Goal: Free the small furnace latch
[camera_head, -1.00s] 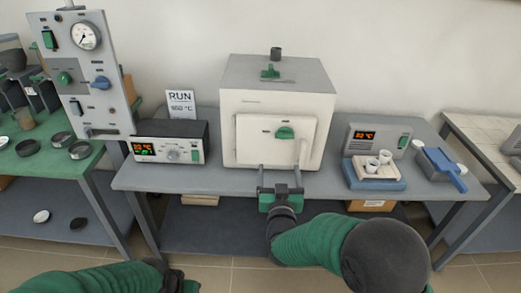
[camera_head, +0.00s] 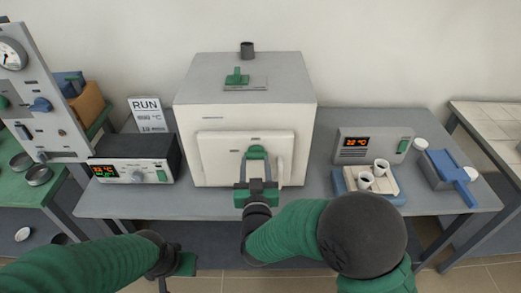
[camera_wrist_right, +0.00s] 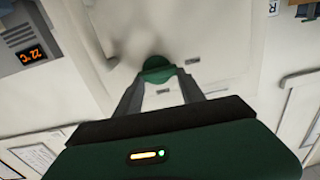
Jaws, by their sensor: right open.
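The small furnace (camera_head: 245,120) is a cream box with a grey top, standing on the grey table. Its closed front door (camera_head: 220,155) carries a green latch (camera_head: 257,151) near the top middle. In the right wrist view the latch (camera_wrist_right: 157,67) shows as a round green knob just beyond and between the fingertips. My right gripper (camera_head: 256,168) is open in front of the door; its fingers also show in the wrist view (camera_wrist_right: 159,82). I cannot tell whether they touch the latch. My left gripper (camera_head: 185,264) is low at the left, in front of the table; its jaws are unclear.
A control box (camera_head: 134,170) with a red display stands left of the furnace. A second display unit (camera_head: 372,146), a tray with small cups (camera_head: 366,180) and a blue-handled item (camera_head: 447,170) stand right. A green lever (camera_head: 237,76) and a dark chimney (camera_head: 247,50) sit on the furnace top.

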